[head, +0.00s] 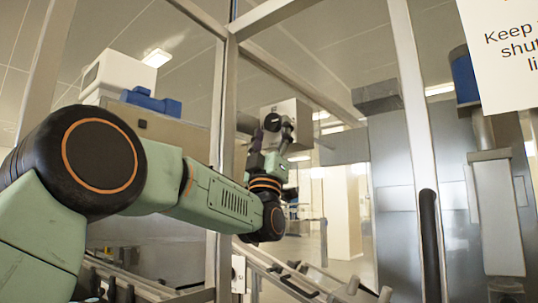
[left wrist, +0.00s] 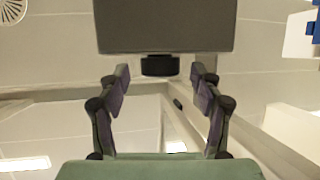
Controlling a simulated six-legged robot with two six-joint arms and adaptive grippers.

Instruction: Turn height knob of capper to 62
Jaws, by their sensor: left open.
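In the left wrist view a dark, short cylindrical knob (left wrist: 160,66) sticks out below a grey box (left wrist: 165,27), likely part of the capper. My left gripper (left wrist: 160,80) is open, with one finger on each side of the knob's line. The fingertips look apart from the knob; the exact distance cannot be told. No height number can be read. My right gripper is not in view.
Metal frame posts (head: 228,110) stand close to my left arm, and another post with a black handle (head: 428,230) is at the right. Conveyor rails (head: 290,275) run below. A white sign (head: 505,45) hangs at the upper right.

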